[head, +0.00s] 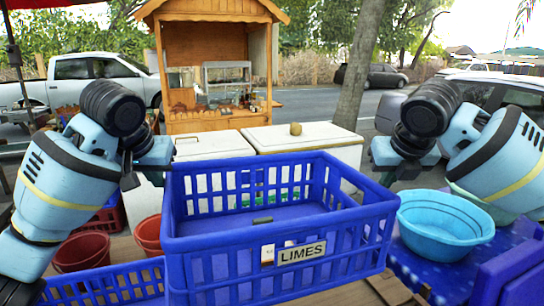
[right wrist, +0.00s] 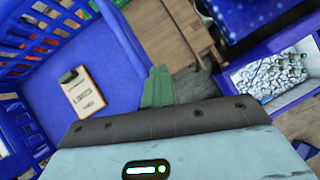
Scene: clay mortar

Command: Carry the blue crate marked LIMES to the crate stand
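The blue slatted crate marked LIMES (head: 225,262) fills the middle of the head view, its name plate facing me. A clipboard-like card (right wrist: 85,95) lies on its floor. My left gripper (head: 130,180) is at the crate's left side, near the back left corner. My right gripper (head: 388,178) is just beyond the right rim. In the right wrist view, a green fingertip (right wrist: 158,88) is beside the blue wall. A second finger is not clear, so I cannot tell whether either gripper grips the rim. I cannot pick out the crate stand for sure.
A light blue basin (head: 445,222) sits on a blue surface at right. Red buckets (head: 82,252) and another blue crate (head: 110,285) are at left. White chests (head: 305,137) stand behind, with a wooden stall (head: 215,10) beyond. Wooden slats (head: 390,288) show below the crate's right side.

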